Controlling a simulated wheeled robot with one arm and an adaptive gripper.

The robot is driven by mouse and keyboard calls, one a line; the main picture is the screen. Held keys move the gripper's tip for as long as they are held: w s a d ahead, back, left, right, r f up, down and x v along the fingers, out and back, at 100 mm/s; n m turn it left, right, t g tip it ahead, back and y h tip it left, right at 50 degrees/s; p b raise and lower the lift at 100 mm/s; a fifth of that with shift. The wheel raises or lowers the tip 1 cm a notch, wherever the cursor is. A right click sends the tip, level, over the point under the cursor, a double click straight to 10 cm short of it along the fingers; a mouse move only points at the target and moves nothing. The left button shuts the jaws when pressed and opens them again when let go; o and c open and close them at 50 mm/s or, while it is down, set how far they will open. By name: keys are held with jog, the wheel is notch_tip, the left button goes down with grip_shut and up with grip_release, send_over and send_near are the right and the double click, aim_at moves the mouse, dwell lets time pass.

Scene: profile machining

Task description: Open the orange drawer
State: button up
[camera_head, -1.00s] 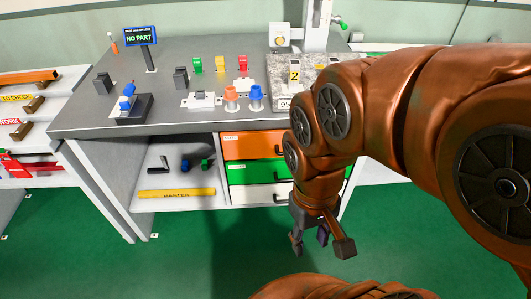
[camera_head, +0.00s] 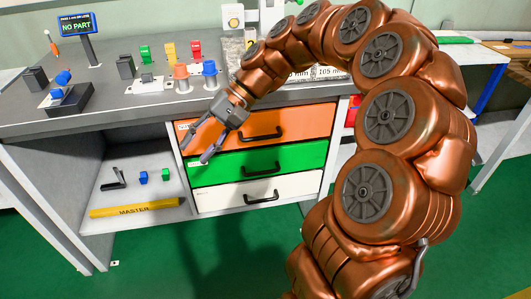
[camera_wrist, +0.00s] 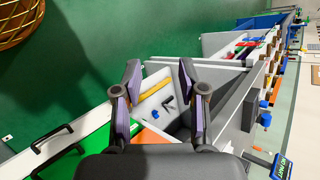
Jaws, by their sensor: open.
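The orange drawer (camera_head: 300,119) is the top one of three under the workbench. Its front sits flush and looks shut. Its black bar handle (camera_head: 262,133) runs across the middle of the front. My gripper (camera_head: 197,148) is open and empty. It hangs in front of the left end of the drawers, left of the orange handle and apart from it. In the wrist view the open fingers (camera_wrist: 160,75) show with nothing between them. There the gripper body hides most of the orange front, and a small orange patch (camera_wrist: 150,136) shows behind it.
The green drawer (camera_head: 285,159) and white drawer (camera_head: 225,197) below have similar black handles. Left is an open shelf with a yellow MASTER bar (camera_head: 135,209). The grey benchtop (camera_head: 110,95) overhangs the drawers and carries coloured parts. Green floor in front is clear.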

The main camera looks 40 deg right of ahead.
jog(key=w+d+f+m+t+y+b, duration=0.2)
jog(key=w+d+f+b, duration=0.25)
jog(key=d, duration=0.25)
jog(key=m+t+b, duration=0.7)
jog(key=t+b, duration=0.1)
send_near(272, 136)
jog(key=x, duration=0.4)
jog(key=shift+w+a, duration=0.15)
jog(key=shift+b+x, duration=1)
jog(key=shift+x, duration=2.85)
jog(key=shift+f, duration=0.15)
jog(key=shift+c, duration=0.2)
grip_shut()
